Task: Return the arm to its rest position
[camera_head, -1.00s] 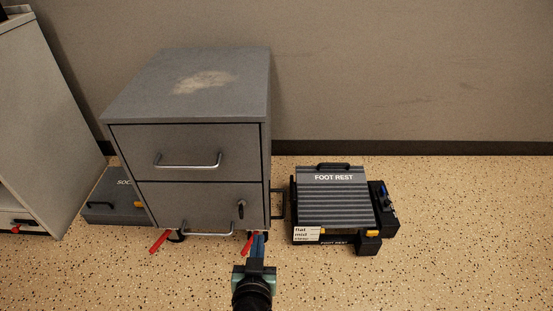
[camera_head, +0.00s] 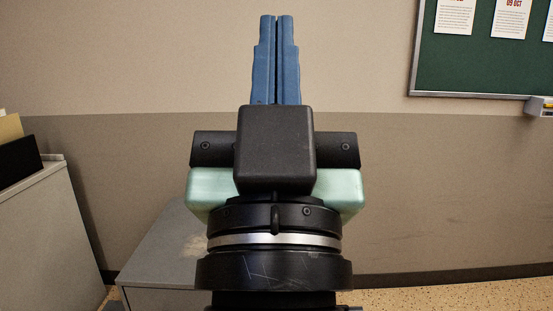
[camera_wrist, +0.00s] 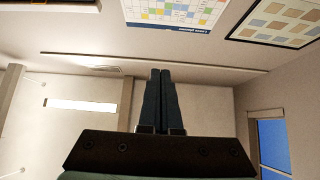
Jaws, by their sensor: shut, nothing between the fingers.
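My gripper (camera_head: 276,18) stands upright in the middle of the head view, with its blue fingers pointing up and pressed together. Nothing is between them. In the wrist view my gripper (camera_wrist: 160,72) also shows shut and empty, with walls and ceiling beyond it. My wrist and the gripper's black and pale green body fill the centre of the head view and hide much of the grey drawer cabinet (camera_head: 160,250) behind.
A pale cabinet (camera_head: 50,230) stands at the left with a dark folder (camera_head: 18,160) on it. A green notice board (camera_head: 480,60) hangs on the wall at upper right. Speckled floor (camera_head: 450,297) shows at lower right. The wrist view shows a wall calendar (camera_wrist: 175,12).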

